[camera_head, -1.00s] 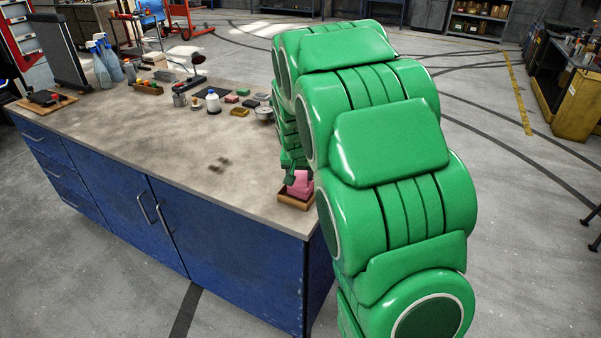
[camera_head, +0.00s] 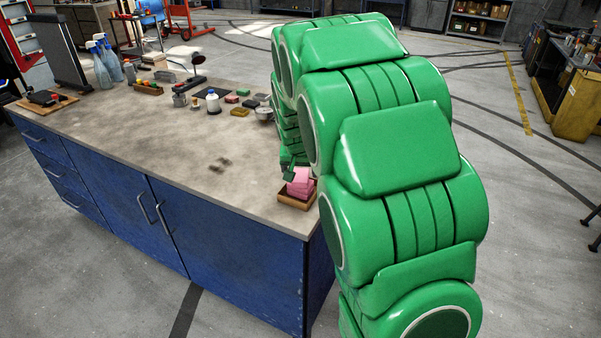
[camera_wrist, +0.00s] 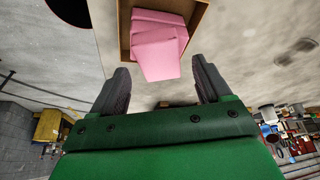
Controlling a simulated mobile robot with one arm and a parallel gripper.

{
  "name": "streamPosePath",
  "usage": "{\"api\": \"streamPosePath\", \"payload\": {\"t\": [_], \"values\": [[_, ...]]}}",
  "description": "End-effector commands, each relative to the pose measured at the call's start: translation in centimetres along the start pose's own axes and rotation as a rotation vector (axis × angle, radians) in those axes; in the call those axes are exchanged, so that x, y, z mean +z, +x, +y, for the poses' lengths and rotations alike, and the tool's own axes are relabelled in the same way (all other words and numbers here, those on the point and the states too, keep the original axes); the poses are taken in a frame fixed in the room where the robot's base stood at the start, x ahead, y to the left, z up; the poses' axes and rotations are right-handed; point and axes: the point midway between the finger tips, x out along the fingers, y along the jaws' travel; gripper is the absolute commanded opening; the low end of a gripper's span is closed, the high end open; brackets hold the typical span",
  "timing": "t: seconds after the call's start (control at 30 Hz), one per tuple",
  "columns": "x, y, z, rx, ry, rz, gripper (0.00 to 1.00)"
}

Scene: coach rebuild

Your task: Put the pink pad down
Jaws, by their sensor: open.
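Pink pads (camera_head: 299,183) sit stacked in a small wooden tray (camera_head: 296,204) at the near right corner of the bench. In the wrist view, the nearest pink pad (camera_wrist: 161,60) lies askew over another pink pad (camera_wrist: 156,22), within or above the tray (camera_wrist: 125,28). My gripper (camera_wrist: 162,80) is open. Its two fingers are apart, with the pad's near edge just ahead of and between them, and I see no contact. In the head view, my gripper (camera_head: 289,172) is beside and slightly above the pads, partly hidden by my green arm.
The bench top (camera_head: 180,140) is clear in its middle and front. Toward the back stand a white bottle (camera_head: 212,101), a bowl (camera_head: 263,113), several coloured blocks, a lamp and spray bottles (camera_head: 105,62). The tray is close to the bench edge.

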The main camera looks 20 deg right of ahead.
Motion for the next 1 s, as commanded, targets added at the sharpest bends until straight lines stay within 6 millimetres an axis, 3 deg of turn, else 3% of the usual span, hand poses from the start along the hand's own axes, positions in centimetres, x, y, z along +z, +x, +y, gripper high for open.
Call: {"api": "streamPosePath", "payload": {"t": [0.6, 1.0], "values": [[0.0, -8.9, 0.0, 0.0, 0.001, 0.001, 0.77], [0.0, -9.9, 0.0, 0.0, 0.0, 0.0, 0.77]]}}
